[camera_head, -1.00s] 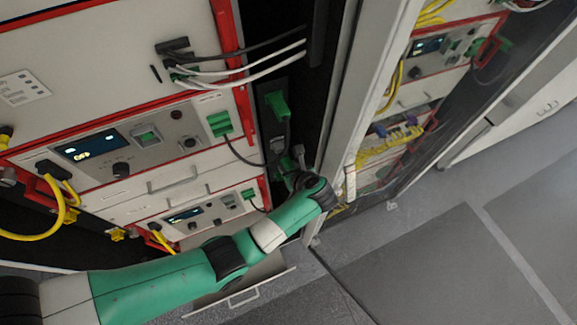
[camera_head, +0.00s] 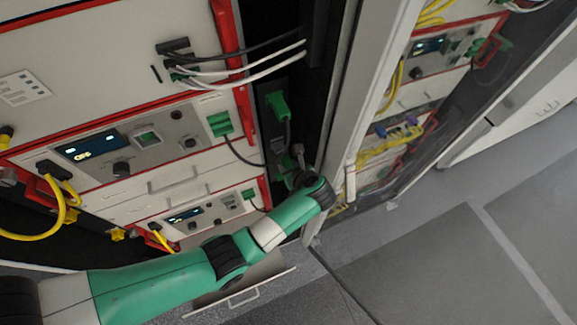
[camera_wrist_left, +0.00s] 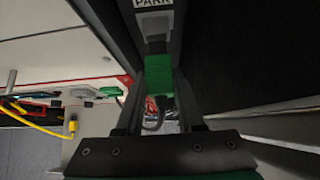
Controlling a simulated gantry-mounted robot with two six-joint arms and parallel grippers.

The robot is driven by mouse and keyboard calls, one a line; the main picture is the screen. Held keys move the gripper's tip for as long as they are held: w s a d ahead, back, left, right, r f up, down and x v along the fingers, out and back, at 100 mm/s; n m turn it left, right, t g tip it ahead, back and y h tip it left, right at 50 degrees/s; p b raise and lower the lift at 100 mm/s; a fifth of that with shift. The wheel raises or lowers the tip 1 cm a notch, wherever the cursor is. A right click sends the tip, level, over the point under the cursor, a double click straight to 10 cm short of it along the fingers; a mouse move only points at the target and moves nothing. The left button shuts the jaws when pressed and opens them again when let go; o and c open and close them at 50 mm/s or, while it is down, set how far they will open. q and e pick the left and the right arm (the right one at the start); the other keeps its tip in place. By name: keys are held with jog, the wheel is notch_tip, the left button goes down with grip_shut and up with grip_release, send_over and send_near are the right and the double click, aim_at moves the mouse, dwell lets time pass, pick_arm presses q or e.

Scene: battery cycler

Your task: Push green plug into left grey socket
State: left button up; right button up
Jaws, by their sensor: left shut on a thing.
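My left gripper (camera_wrist_left: 159,90) is shut on a green plug (camera_wrist_left: 159,77) in the left wrist view. The plug sits between the two dark fingers, and a dark cable curves below it. A grey piece (camera_wrist_left: 156,46) lies just beyond the plug, under a "PARK" label (camera_wrist_left: 153,3); I cannot tell whether they touch. In the head view my left gripper (camera_head: 298,154) reaches up beside the cabinet's dark side strip, and the held plug cannot be made out clearly there. I cannot pick out the left grey socket for certain. My right gripper is not in view.
Another green connector (camera_head: 278,104) with a black cable is on the dark strip above my gripper. A green connector (camera_head: 220,123) sits on the cycler panel. A grey cabinet post (camera_head: 349,110) stands close to the right. Yellow cables (camera_head: 70,205) hang at the left.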

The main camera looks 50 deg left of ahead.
pick_arm(q)
jog(key=shift+w+a, duration=0.25)
jog(key=shift+a, duration=0.4)
jog(key=shift+w+a, duration=0.2)
jog(key=shift+a, duration=0.45)
dwell(1.6)
jog(key=o, duration=1.1)
jog(key=shift+c, duration=0.2)
jog(key=v, duration=1.1)
jog(key=shift+d+r, duration=0.2)
jog(key=shift+d, duration=0.1)
jog(key=shift+s, duration=0.1)
